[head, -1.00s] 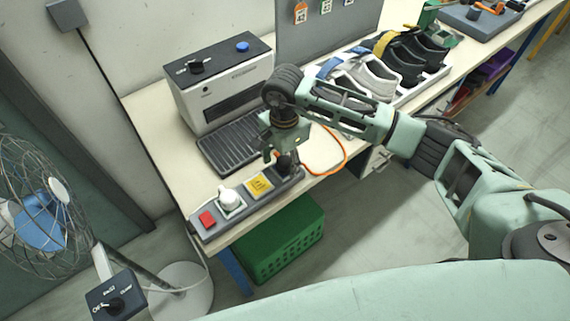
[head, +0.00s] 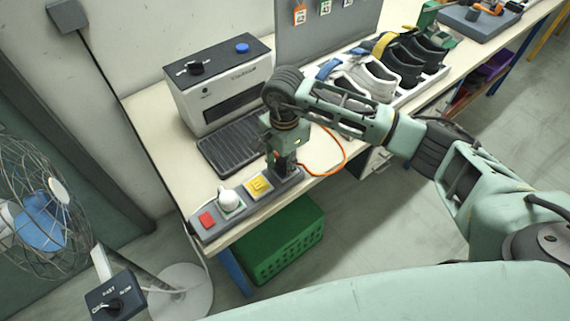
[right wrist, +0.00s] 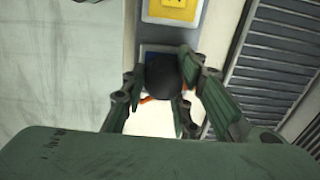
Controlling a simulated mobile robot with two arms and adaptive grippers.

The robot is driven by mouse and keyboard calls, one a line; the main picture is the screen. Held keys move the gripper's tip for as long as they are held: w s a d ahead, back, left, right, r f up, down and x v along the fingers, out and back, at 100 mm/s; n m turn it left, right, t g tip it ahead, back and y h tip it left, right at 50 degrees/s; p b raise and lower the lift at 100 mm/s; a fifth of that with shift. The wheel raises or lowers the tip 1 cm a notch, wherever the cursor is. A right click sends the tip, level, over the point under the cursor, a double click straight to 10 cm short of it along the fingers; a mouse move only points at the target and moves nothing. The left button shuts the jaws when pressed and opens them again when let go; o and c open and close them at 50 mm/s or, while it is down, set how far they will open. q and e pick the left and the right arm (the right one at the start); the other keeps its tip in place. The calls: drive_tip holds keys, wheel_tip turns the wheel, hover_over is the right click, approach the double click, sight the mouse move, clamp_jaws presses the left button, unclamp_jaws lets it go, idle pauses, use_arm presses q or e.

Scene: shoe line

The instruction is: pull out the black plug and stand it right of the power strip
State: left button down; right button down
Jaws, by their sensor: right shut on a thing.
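The grey power strip (head: 243,211) lies along the near edge of the bench. It carries a red switch (head: 207,220), a white plug (head: 229,198) and a yellow socket plate (head: 258,186). The black plug (right wrist: 163,74) is at the strip's right end, over a blue socket plate (right wrist: 150,49). My right gripper (head: 284,166) points down there and is shut on the black plug, with fingers on both sides of it in the right wrist view (right wrist: 165,85). The fingers mostly hide the plug in the head view. Whether it is still seated cannot be told. My left gripper is not in view.
An orange cord (head: 343,153) curves over the bench right of the strip. A ribbed dark tray (head: 232,149) and a grey-white machine (head: 222,84) stand behind. A shoe rack (head: 432,84) is farther right. A green crate (head: 283,244) is below the bench edge.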

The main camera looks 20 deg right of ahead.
sight(284, 160)
drive_tip(key=shift+w+r, duration=0.2)
drive_tip(key=shift+w+a+r+p, duration=0.15)
drive_tip(key=shift+r+p, duration=0.2)
drive_tip(key=shift+r, duration=0.2)
drive_tip(key=shift+r+p, duration=0.35)
drive_tip(key=shift+r, duration=0.3)
drive_tip(key=shift+s+r+p, duration=0.2)
drive_tip(key=shift+r+p, duration=0.6)
drive_tip(key=shift+r, duration=0.85)
